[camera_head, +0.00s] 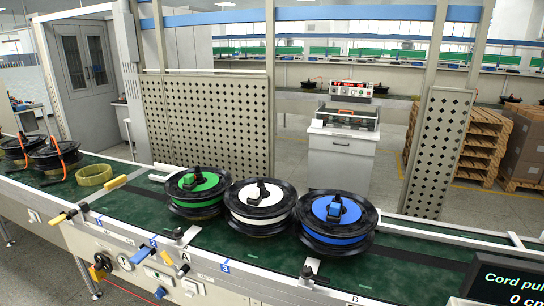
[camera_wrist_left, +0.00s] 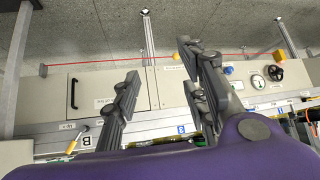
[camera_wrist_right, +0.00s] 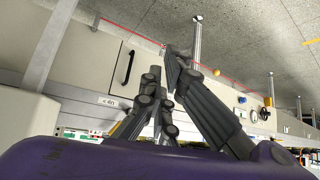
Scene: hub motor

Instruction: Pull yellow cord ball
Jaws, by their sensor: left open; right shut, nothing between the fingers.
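A small yellow ball (camera_wrist_left: 177,56) sits on a thin red cord (camera_wrist_left: 120,61) in the left wrist view, just left of one fingertip of my left gripper (camera_wrist_left: 160,66). That gripper is open, with nothing between its fingers. The ball also shows in the right wrist view (camera_wrist_right: 217,72), to the right of the fingertips of my right gripper (camera_wrist_right: 163,66). The right gripper is shut and empty. Neither gripper shows touching the ball. In the head view, part of the red cord (camera_head: 128,290) shows low at the left; neither the ball nor the grippers are visible there.
A green conveyor (camera_head: 130,196) carries reels with green (camera_head: 197,186), white (camera_head: 262,205) and blue (camera_head: 337,222) centres. A screen (camera_head: 508,282) at bottom right reads "Cord pul…" and "0 c…", cut off.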

